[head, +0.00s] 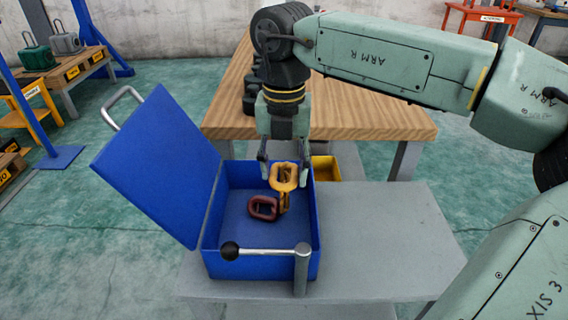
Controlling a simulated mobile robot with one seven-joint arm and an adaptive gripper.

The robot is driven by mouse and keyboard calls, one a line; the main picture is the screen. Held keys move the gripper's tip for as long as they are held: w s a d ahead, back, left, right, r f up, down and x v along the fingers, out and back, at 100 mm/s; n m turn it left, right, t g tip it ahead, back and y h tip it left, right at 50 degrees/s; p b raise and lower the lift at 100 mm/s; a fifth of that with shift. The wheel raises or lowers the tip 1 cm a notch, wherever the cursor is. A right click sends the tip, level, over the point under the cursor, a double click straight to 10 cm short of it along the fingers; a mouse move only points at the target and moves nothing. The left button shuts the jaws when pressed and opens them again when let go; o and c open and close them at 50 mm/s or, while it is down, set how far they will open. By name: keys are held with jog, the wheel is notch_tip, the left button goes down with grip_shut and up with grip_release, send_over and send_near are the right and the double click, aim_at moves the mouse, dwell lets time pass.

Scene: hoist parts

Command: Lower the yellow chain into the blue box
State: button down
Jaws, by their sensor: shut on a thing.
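The blue box (212,262) stands on a grey bench with its lid (158,165) swung open to the left. My gripper (284,165) points down over the back right part of the box. It is shut on the yellow chain (284,180), which hangs from the fingers inside the outline of the box. The chain's lower link (284,203) hangs below the upper one; I cannot tell whether it touches the floor of the box. A dark red link (263,208) lies in the box just left of the chain.
A metal lever with a black knob (229,250) crosses the box's front, on a post at the right. A wooden table (370,112) stands behind, with dark round parts (250,92) on its left edge. A small yellow bin (325,168) sits behind the box. The grey bench (385,240) is clear to the right.

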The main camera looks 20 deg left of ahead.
notch_tip(320, 180, down, 6)
jog(key=b, duration=0.4)
jog(key=shift+r, duration=0.25)
jog(key=c, duration=0.7)
grip_release()
jog(key=shift+c, duration=0.2)
jog(key=shift+r, duration=0.1)
notch_tip(320, 180, up, 12)
dwell(0.5)
